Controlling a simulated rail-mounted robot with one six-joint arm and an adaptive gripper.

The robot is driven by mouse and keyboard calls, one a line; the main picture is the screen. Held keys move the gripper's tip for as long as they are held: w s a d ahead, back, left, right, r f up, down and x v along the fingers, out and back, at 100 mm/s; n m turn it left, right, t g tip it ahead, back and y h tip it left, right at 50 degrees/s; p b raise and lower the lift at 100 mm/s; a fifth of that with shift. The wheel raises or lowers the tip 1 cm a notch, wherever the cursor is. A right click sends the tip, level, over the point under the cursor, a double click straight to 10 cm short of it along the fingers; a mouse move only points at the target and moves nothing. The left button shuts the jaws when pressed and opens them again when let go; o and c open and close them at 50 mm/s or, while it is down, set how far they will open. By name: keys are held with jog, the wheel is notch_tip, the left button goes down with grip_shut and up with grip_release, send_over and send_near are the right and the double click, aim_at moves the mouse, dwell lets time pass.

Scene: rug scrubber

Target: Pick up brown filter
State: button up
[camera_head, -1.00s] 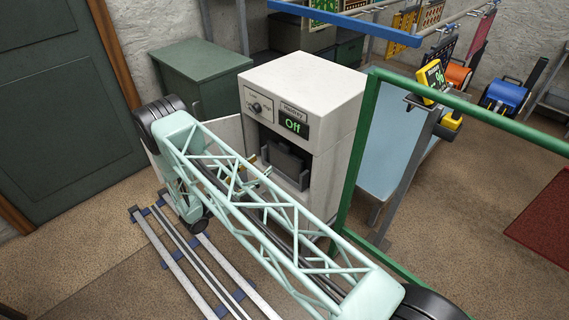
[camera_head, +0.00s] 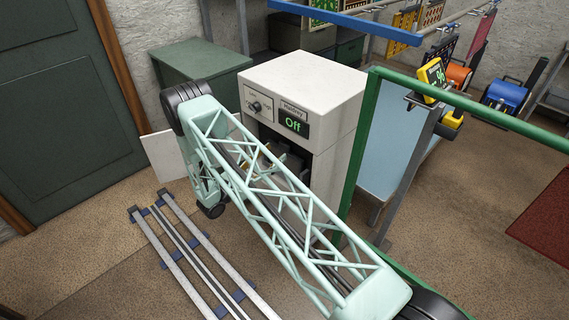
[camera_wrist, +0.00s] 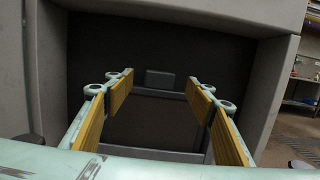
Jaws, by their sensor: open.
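My gripper (camera_wrist: 159,82) is open in the wrist view, its two yellow-padded fingers reaching toward the dark opening of the white machine (camera_head: 310,82). Inside the opening a grey frame (camera_wrist: 180,156) with a small raised tab (camera_wrist: 159,79) surrounds a dark brownish panel (camera_wrist: 145,125), which may be the brown filter. The panel lies between the fingers in the picture, and I see no contact with it. In the head view my arm covers most of the gripper and of the opening. The machine's display (camera_head: 293,122) reads "Off".
A white door panel (camera_head: 165,155) stands open left of the machine. A green rail (camera_head: 362,140) stands close on its right, beside a pale blue table (camera_head: 390,150). Floor rails (camera_head: 180,250) lie at the front left. A green cabinet (camera_head: 200,62) is behind.

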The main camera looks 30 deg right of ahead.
aim_at(283, 146)
jog(key=shift+w+d, duration=0.1)
jog(key=shift+d, duration=0.15)
jog(key=shift+b+x, duration=0.65)
jog(key=shift+x, duration=1.85)
jog(key=shift+c, duration=0.5)
jog(key=c, duration=1.1)
jog(key=shift+r, duration=0.2)
jog(key=shift+c, duration=0.2)
jog(key=shift+r+p, duration=0.5)
jog(key=shift+r, duration=0.8)
jog(key=s+a+r+p, duration=0.1)
jog(key=s+a, duration=0.1)
jog(key=a, duration=0.5)
jog(key=s+a+r+p, duration=0.1)
jog(key=s+a, duration=0.2)
jog(key=a, duration=0.5)
jog(key=shift+a, duration=0.15)
